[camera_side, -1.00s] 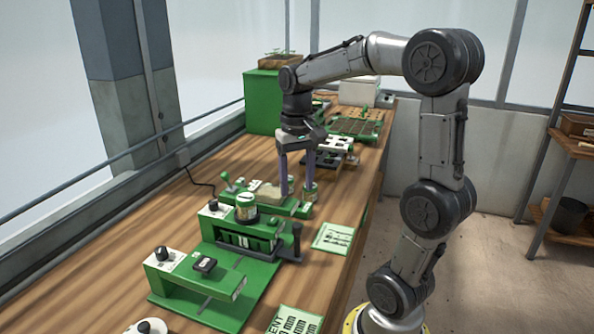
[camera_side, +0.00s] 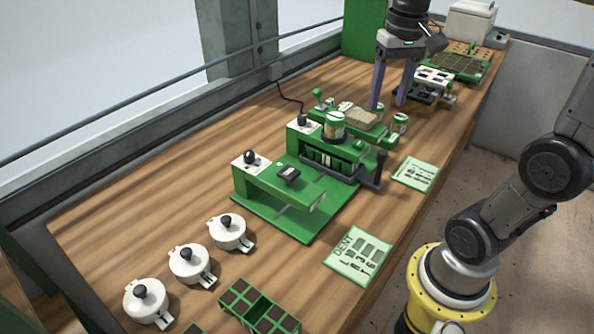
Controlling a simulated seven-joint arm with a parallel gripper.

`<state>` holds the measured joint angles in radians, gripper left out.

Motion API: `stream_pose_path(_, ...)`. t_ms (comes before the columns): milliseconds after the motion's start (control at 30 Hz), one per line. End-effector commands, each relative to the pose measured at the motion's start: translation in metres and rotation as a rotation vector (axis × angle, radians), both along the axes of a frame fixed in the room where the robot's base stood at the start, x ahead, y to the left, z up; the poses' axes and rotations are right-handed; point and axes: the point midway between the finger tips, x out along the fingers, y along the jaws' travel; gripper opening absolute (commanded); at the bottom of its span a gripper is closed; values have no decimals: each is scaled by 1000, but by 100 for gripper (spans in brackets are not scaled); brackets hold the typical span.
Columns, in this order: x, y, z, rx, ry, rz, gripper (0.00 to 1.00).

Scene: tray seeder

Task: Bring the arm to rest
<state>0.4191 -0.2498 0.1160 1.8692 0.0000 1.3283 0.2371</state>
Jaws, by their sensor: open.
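My gripper (camera_side: 390,106) hangs from the top of the side view, fingers pointing down over the far part of the bench. Its two long purple fingers are apart with nothing between them. In the picture they overlap the space between the green station with the tan block (camera_side: 360,117) and the white-topped rack (camera_side: 433,77). I cannot tell how high the fingertips are above the bench. The upper part of my arm is out of the frame.
The green seeder machine (camera_side: 318,204) stands mid-bench with a dark handle on its right. White lidded pots (camera_side: 189,263) and a green divided tray (camera_side: 238,297) are in front. A seed tray (camera_side: 458,66) lies at the back. The left bench surface (camera_side: 130,205) is clear.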

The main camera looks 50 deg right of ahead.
Motion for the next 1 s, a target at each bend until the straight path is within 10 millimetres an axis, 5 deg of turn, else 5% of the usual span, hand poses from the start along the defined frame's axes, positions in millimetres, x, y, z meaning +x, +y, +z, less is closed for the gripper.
stream_pose_path(100, -24, 47, 5, -37, -94, 165, 61)
stream_pose_path(333, -72, 101, -23, -97, -292, 486, 61)
stream_pose_path(600, -83, 109, -58, -144, -381, 630, 61)
stream_pose_path(1000, -79, 108, -55, -154, -396, 643, 61)
